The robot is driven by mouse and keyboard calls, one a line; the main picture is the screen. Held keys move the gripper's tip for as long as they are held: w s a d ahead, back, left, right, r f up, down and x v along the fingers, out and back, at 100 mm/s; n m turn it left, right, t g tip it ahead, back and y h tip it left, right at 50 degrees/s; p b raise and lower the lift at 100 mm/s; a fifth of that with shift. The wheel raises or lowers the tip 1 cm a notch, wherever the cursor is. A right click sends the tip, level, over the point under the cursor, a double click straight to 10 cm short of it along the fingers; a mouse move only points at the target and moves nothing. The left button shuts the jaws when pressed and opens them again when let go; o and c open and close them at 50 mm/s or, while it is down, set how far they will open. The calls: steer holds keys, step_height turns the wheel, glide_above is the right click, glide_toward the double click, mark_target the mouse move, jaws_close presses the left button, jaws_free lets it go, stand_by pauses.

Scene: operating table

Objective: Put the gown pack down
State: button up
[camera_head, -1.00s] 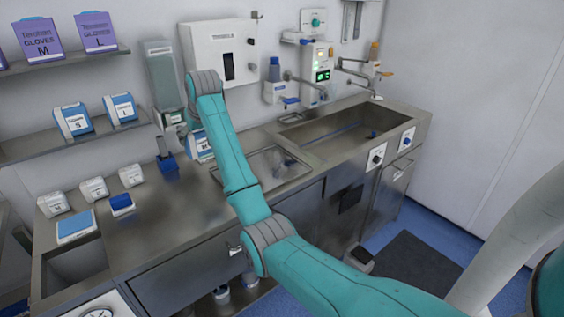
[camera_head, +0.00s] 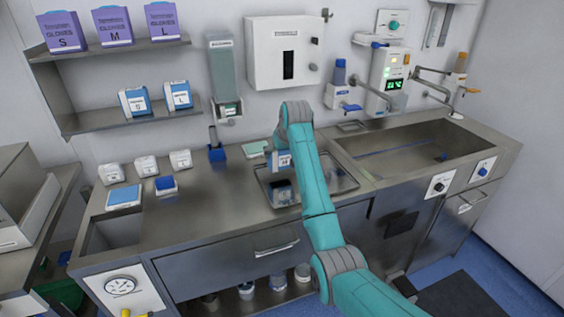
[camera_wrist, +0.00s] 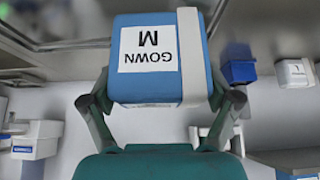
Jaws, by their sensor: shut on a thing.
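The gown pack (camera_wrist: 150,60) is a blue box with a white band and a white label reading "GOWN M", upside down in the wrist view. My gripper (camera_wrist: 161,98) is shut on it, with a finger at each side. In the head view the pack (camera_head: 279,160) shows below my wrist, in front of the far left part of a shallow steel tray (camera_head: 340,182) set in the counter. My arm hides part of the pack and tray. I cannot tell whether the pack touches the tray.
The steel counter (camera_head: 215,205) is clear left of the tray. Small white boxes (camera_head: 146,166) and a blue holder (camera_head: 217,154) stand further left. The sink (camera_head: 420,140) lies right, with taps above it. A white wall cabinet (camera_head: 285,50) is behind my arm.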

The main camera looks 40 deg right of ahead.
mark_target(280, 160)
steer(key=shift+f, duration=1.8)
steer(key=shift+f, duration=0.15)
steer(key=o, duration=1)
steer(key=shift+r, duration=0.2)
steer(key=v, duration=1.2)
steer(key=shift+a, duration=0.1)
